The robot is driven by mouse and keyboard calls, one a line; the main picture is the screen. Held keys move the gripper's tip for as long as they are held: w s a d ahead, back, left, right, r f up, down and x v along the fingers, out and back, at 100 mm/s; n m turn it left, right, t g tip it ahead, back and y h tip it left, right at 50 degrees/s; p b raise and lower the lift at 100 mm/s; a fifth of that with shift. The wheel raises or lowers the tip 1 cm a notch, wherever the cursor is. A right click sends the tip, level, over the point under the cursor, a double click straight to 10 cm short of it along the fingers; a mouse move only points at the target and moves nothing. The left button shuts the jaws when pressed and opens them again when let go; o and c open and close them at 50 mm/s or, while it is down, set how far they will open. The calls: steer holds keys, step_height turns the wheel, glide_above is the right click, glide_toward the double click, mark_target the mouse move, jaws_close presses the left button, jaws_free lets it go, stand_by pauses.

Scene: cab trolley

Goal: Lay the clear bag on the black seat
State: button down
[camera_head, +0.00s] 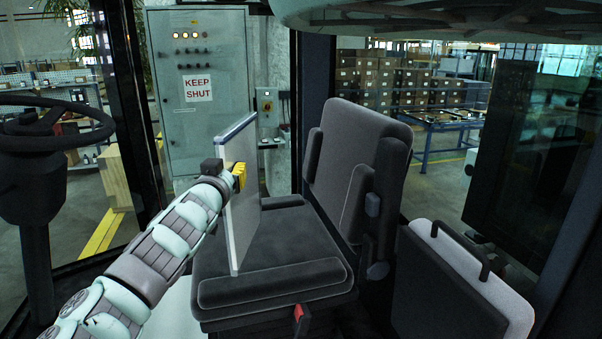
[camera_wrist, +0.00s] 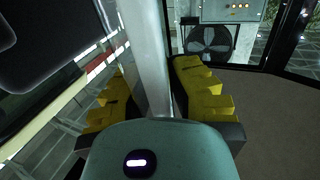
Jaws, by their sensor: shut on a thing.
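The clear bag (camera_head: 243,205) is a flat, see-through sheet with a blue top edge. It stands upright over the left part of the black seat (camera_head: 290,245) in the head view. Its lower edge comes down near the seat cushion; I cannot tell whether it touches. My gripper (camera_head: 238,176), with yellow fingers, comes from the left and is shut on the bag's upper part. In the wrist view the bag (camera_wrist: 147,50) shows as a pale strip between the yellow fingers of my gripper (camera_wrist: 148,92). My gripper's far finger is mostly hidden in the head view.
The seat's backrest (camera_head: 355,170) rises behind and right of the bag. A steering wheel (camera_head: 50,125) stands at the left. A grey padded side panel (camera_head: 455,285) is at the right. A round ceiling part (camera_head: 420,15) hangs above. A cabinet (camera_head: 200,90) stands beyond the cab.

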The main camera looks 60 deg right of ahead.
steer(key=shift+f+p, duration=0.95)
steer(key=shift+f, duration=0.9)
steer(key=shift+f, duration=0.15)
steer(key=c, duration=1.1)
jaws_free()
steer(key=shift+w, duration=0.1)
steer(key=shift+o, duration=0.2)
steer(key=b+v, duration=0.6)
steer(key=v, duration=0.6)
